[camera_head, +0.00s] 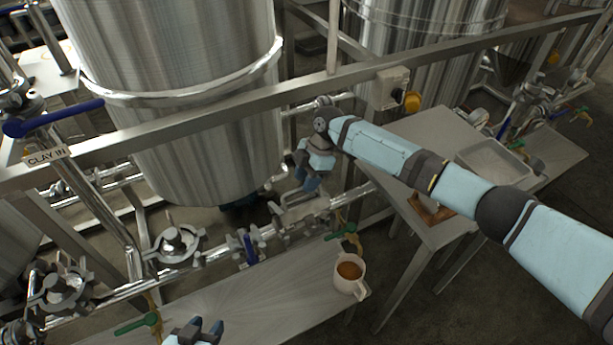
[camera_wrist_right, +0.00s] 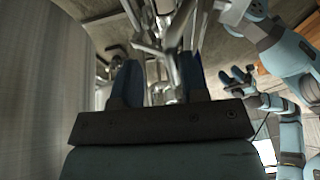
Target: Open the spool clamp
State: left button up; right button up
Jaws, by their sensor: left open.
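My right gripper (camera_head: 308,180) hangs beside the large tank, above the pipe run. In the right wrist view its two dark blue fingers (camera_wrist_right: 158,85) stand apart, with metal pipe fittings (camera_wrist_right: 162,68) showing between and beyond them. I cannot tell whether they touch anything. A pipe section (camera_head: 303,212) with metal fittings lies below this gripper in the head view. Which fitting is the spool clamp is not clear; it is small and partly hidden. My left gripper (camera_head: 207,328) is open and empty at the bottom edge, over the steel bench.
A white mug (camera_head: 350,277) of brown liquid stands on the steel bench (camera_head: 265,292). A blue-handled valve (camera_head: 248,247) and green handles (camera_head: 137,324) sit along the pipe. The large tank (camera_head: 205,150) and a horizontal frame rail (camera_head: 240,107) crowd my right arm.

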jog(key=shift+r, duration=0.2)
jog(key=shift+r, duration=0.1)
jog(key=v, duration=1.3)
jog(key=shift+r, duration=0.25)
jog(key=shift+w+d, duration=0.1)
jog(key=shift+w, duration=0.05)
jog(key=shift+f, duration=0.15)
